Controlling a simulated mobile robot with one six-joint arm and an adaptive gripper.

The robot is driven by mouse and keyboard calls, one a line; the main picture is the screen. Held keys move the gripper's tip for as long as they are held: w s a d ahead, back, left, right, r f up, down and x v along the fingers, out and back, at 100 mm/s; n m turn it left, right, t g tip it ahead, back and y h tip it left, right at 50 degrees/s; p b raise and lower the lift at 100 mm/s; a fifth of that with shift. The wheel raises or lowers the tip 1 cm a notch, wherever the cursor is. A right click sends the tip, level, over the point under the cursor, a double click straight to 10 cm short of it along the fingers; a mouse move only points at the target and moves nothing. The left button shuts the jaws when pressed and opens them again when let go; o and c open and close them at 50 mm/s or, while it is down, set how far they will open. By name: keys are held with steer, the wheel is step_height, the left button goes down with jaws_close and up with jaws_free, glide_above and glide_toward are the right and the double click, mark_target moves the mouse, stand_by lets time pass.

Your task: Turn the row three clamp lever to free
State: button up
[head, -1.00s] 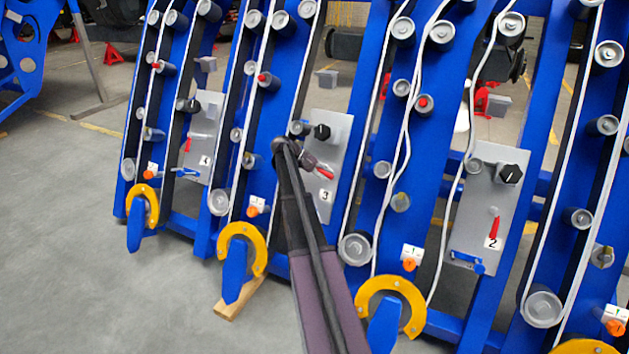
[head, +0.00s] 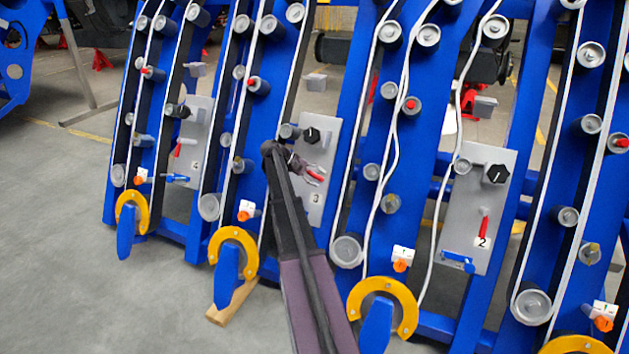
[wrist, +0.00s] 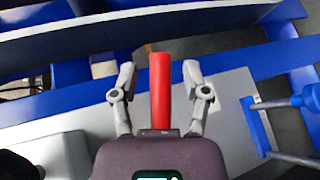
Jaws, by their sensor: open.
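The row three plate (head: 322,157) is grey, marked 3, and stands mid-frame in the head view. Its red clamp lever (head: 315,176) is partly covered by my gripper (head: 305,167). In the wrist view the red lever (wrist: 160,105) stands upright in the picture, between the two grey fingers of my gripper (wrist: 160,78). The fingers are open, with a gap visible on each side of the lever. The lever's lower end is hidden behind my gripper's body.
A black knob (head: 311,135) sits above the lever. Similar plates for row two (head: 472,208) and row four (head: 194,138) stand to either side. Blue beams with rollers and white hoses flank the plate. The floor at left is clear.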

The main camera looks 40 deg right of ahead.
steer(key=shift+w, duration=0.1)
stand_by(0.3)
steer(key=shift+s+a+r+p, duration=0.25)
steer(key=shift+a+p, duration=0.1)
steer(key=shift+a, duration=0.15)
steer(key=s+a+f+n+t+y+p, duration=0.1)
steer(key=a+f+t, duration=0.2)
steer(key=a, duration=1.2)
steer(key=s+a+f+n+t+y, duration=0.2)
steer(key=a+f+t, duration=0.1)
steer(key=a, duration=1.1)
steer(key=s+a+t+y, duration=0.2)
steer(key=s+a, duration=0.2)
steer(key=a, duration=0.8)
steer(key=s+a+t+y, duration=0.15)
steer(key=s+a, duration=0.35)
steer(key=a, duration=0.8)
step_height(320, 180, up, 36)
steer(key=p, duration=3.8)
steer(key=shift+w+r+n+y, duration=0.2)
steer(key=shift+r+n+y, duration=0.05)
steer(key=shift+n+y, duration=0.15)
steer(key=shift+d, duration=0.1)
steer(key=shift+d, duration=0.1)
